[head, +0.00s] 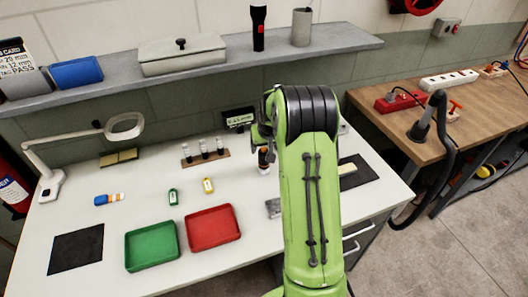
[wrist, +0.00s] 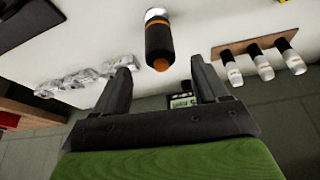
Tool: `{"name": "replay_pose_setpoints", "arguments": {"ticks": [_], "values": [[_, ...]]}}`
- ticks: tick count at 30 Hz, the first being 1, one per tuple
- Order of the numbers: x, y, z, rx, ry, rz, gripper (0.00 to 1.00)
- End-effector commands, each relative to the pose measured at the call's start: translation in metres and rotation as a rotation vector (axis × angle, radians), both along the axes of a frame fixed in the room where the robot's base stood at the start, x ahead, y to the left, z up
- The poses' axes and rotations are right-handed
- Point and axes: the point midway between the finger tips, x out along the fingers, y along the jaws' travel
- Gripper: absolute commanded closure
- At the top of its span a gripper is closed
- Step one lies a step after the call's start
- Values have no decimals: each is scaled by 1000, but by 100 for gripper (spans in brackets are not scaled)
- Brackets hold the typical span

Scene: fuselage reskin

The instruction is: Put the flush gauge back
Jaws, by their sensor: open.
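A black cylinder with an orange band, orange tip and silver end (wrist: 159,40) stands on the white table; it also shows in the head view (head: 264,158), partly behind my arm. A small device with a display (head: 238,117) is at the back of the table by the wall, and it shows between my fingers in the wrist view (wrist: 183,101). I cannot tell for sure which of these is the flush gauge. My gripper (wrist: 160,72) is open and empty, with the cylinder just beyond its fingertips, apart from them. In the head view my arm hides most of the gripper.
Three small bottles on a brown strip (head: 205,161) stand left of the cylinder. A green tray (head: 152,247), a red tray (head: 213,228) and a black mat (head: 77,249) lie at front left. Another dark mat (head: 362,172) lies right of my arm. A shelf (head: 330,48) runs above.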

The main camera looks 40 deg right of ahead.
Motion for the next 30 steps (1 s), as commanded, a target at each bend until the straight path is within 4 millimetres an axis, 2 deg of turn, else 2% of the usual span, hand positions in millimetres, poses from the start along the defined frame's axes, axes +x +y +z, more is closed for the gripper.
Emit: {"name": "replay_pose_setpoints", "arguments": {"ticks": [1, 3, 8, 11, 13, 15, 17, 20, 21, 24, 27, 30], "values": [[-4, 1, 13, -2, -3, 0, 27], [-9, 3, 23, 0, -1, 0, 27], [-14, 10, 39, -1, -2, 5, 27], [-24, 36, 70, -12, -13, 41, 27], [-42, 68, 101, -21, -21, 81, 27], [-69, 102, 131, -29, -28, 125, 27], [-97, 131, 152, -34, -36, 163, 27], [-152, 173, 178, -39, -54, 227, 27], [-176, 188, 183, -39, -62, 254, 27], [-234, 215, 185, -33, -80, 313, 27], [-276, 229, 178, -25, -91, 359, 27], [-297, 234, 171, -19, -96, 380, 27]]}}
